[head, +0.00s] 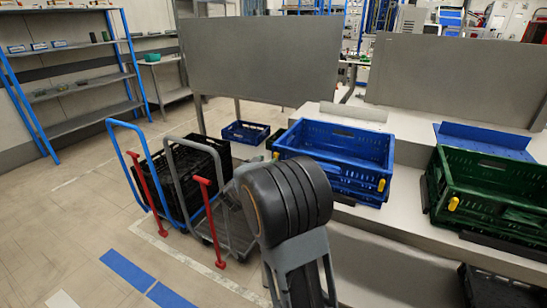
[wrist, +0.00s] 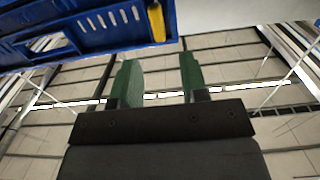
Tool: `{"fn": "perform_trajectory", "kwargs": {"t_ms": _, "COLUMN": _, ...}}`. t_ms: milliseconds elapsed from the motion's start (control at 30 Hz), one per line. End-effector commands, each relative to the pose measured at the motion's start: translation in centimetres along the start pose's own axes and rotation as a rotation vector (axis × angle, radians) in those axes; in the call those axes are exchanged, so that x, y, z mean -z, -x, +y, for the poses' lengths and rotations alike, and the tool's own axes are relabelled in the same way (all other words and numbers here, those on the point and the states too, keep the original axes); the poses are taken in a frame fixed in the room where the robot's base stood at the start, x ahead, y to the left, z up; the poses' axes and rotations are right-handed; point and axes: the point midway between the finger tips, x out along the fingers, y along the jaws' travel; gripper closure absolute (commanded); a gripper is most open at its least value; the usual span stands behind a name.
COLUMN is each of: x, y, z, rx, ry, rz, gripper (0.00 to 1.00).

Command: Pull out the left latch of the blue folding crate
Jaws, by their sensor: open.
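The blue folding crate (head: 335,146) stands on the pale conveyor bench in the head view. A yellow latch (head: 381,185) shows at its right front corner, with no gripper beside it. My gripper (wrist: 158,66) is open and empty. Its two green-padded fingers point toward the latch, one to either side of its line, apparently short of it. The head view hides the fingers.
A green crate (head: 490,190) stands to the right on the bench.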

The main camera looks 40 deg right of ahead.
Motion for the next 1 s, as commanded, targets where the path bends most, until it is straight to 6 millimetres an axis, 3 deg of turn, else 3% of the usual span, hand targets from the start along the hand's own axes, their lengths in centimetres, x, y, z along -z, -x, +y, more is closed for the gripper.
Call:
{"fn": "perform_trajectory", "kwargs": {"t_ms": 100, "x": -0.1, "y": -2.0, "z": 0.0, "rx": -0.002, "ry": 0.000, "rz": 0.000, "gripper": 0.60}}
{"fn": "perform_trajectory", "kwargs": {"t_ms": 333, "x": 0.0, "y": -4.4, "z": 0.0, "rx": 0.000, "ry": 0.000, "rz": 0.001, "gripper": 0.60}}
{"fn": "perform_trajectory", "kwargs": {"t_ms": 800, "x": 0.0, "y": -5.2, "z": -0.1, "rx": 0.002, "ry": 0.000, "rz": 0.000, "gripper": 0.60}}
{"fn": "perform_trajectory", "kwargs": {"t_ms": 1000, "x": 0.0, "y": -5.2, "z": -0.1, "rx": 0.002, "ry": 0.000, "rz": 0.000, "gripper": 0.79}}
